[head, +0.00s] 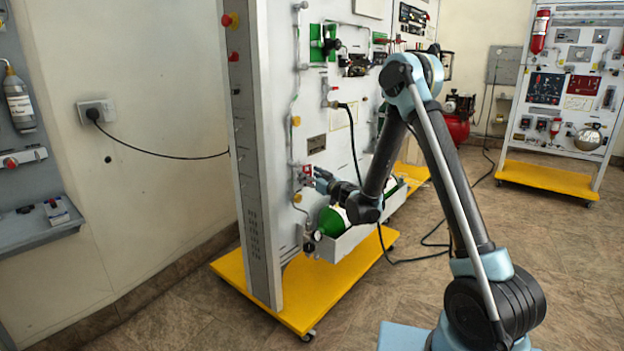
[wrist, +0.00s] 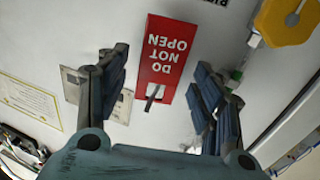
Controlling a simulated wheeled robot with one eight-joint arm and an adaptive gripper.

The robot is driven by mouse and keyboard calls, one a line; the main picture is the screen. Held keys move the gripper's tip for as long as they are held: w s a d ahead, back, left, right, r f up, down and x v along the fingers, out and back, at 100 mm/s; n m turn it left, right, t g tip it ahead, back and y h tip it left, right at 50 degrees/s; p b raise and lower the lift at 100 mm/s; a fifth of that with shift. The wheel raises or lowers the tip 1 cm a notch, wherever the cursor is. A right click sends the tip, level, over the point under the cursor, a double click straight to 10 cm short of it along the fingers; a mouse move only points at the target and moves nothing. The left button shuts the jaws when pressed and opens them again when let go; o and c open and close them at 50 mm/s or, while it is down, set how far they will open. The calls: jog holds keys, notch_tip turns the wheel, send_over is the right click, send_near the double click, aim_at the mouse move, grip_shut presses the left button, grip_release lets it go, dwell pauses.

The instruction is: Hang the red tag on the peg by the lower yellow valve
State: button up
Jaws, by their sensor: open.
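The red tag (wrist: 166,50), lettered "DO NOT OPEN", shows upside down in the wrist view. It lies against the pale panel, and a small grey peg (wrist: 153,95) sticks out through its end nearest my gripper. My gripper (wrist: 161,66) is open, with a finger on each side of the tag and a visible gap to both edges. A yellow valve (wrist: 286,20) shows at the upper right of that view. In the head view the red tag (head: 306,171) is small, just above the lower yellow valve (head: 297,198), with my gripper (head: 314,176) beside it.
A green cylinder (head: 332,221) lies in a grey tray (head: 350,240) below my gripper. A black hose (head: 353,145) hangs down the panel near my arm. The trainer stands on a yellow base (head: 345,290). Open floor (head: 540,240) lies at the right.

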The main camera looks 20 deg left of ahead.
jog(key=v, duration=0.7)
jog(key=w+d+r+m+t+h, duration=0.3)
jog(key=d+r+h, duration=0.15)
jog(key=d, duration=0.65)
jog(key=w+d+r+m+t+h, duration=0.2)
jog(key=w+d+r+m+h, duration=0.15)
jog(key=d+r, duration=0.45)
jog(key=s+d+f+m+g+h, duration=0.1)
jog(key=s+d+m+h, duration=0.2)
jog(key=d, duration=0.7)
jog(key=s+d+m+g+h, duration=0.1)
jog(key=s+d+h, duration=0.3)
jog(key=d, duration=0.6)
jog(key=s+d+f+m+g+h, duration=0.1)
jog(key=s+d+f+g, duration=0.2)
jog(key=s+d, duration=0.3)
jog(key=s+d+f+g+h, duration=0.1)
jog(key=s+d+f+g, duration=0.15)
jog(key=s+d, duration=0.45)
jog(key=s+a+f+g+y, duration=0.1)
jog(key=s+f+g, duration=0.2)
jog(key=s, duration=0.9)
jog(key=s+a+f+n+g+y, duration=0.1)
jog(key=s+f, duration=0.4)
jog(key=s, duration=0.7)
jog(key=shift+a+f+g, duration=0.2)
jog(key=shift+a+g, duration=0.3)
jog(key=shift+g, duration=0.65)
jog(key=shift+w+f, duration=0.2)
jog(key=shift+w, duration=0.1)
